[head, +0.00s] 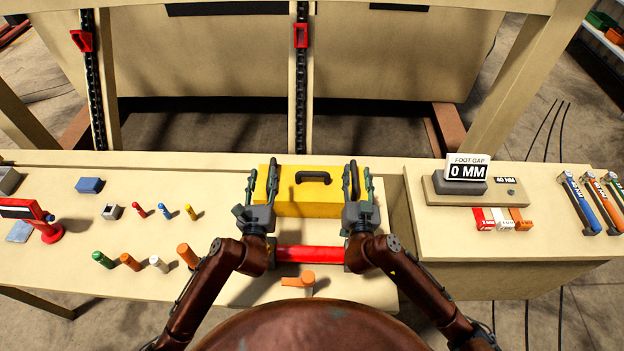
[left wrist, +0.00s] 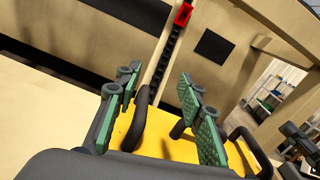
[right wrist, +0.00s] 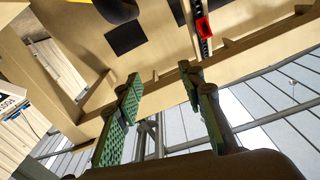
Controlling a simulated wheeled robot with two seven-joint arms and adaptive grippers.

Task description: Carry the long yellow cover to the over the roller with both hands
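The long yellow cover (head: 318,207) lies on the bench behind the red roller (head: 310,253), with a black handle (head: 313,177) on top. It also shows in the left wrist view (left wrist: 166,145), with dark loops standing up. My left gripper (head: 261,195) is at the cover's left end; its fingers are apart, with a dark loop (left wrist: 138,122) showing between them. My right gripper (head: 358,190) is at the right end, its fingers apart. In the right wrist view nothing is clearly between them; a bit of yellow shows at the top edge. Contact with the cover cannot be told.
An orange peg (head: 298,280) lies in front of the roller. Several coloured pegs and a red stand (head: 47,228) are on the left. A "0 MM" foot gap display (head: 466,170) stands on the right. Chains and wooden posts rise behind.

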